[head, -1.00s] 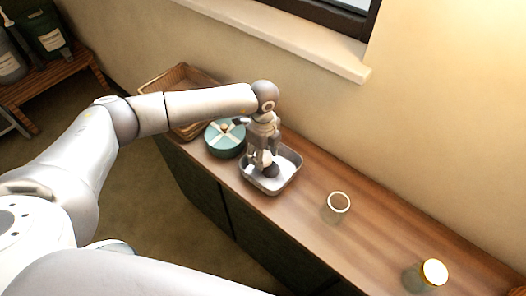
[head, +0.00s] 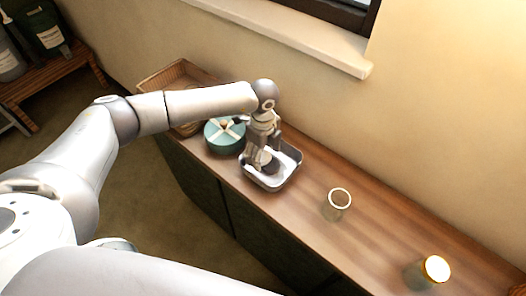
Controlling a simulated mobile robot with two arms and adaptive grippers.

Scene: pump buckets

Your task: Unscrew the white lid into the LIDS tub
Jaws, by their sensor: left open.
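A jar at the lower right (head: 420,276) has a bright white lid (head: 437,269) with a golden edge sitting on its top. A small grey metal tub (head: 290,176) stands on the cabinet; no LIDS label is readable. My left gripper (head: 265,160) points down into this tub and is open. A dark round thing (head: 271,168) shows low in the tub at the fingers, partly hidden by them; I cannot tell whether they touch it. My right gripper is not in view.
An open jar (head: 335,212) stands between the tub and the lidded jar. A round teal box with a pale cross band (head: 222,148) and a wicker basket (head: 160,80) are left of the tub. The wall and window sill (head: 300,40) rise behind the wooden top (head: 385,232).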

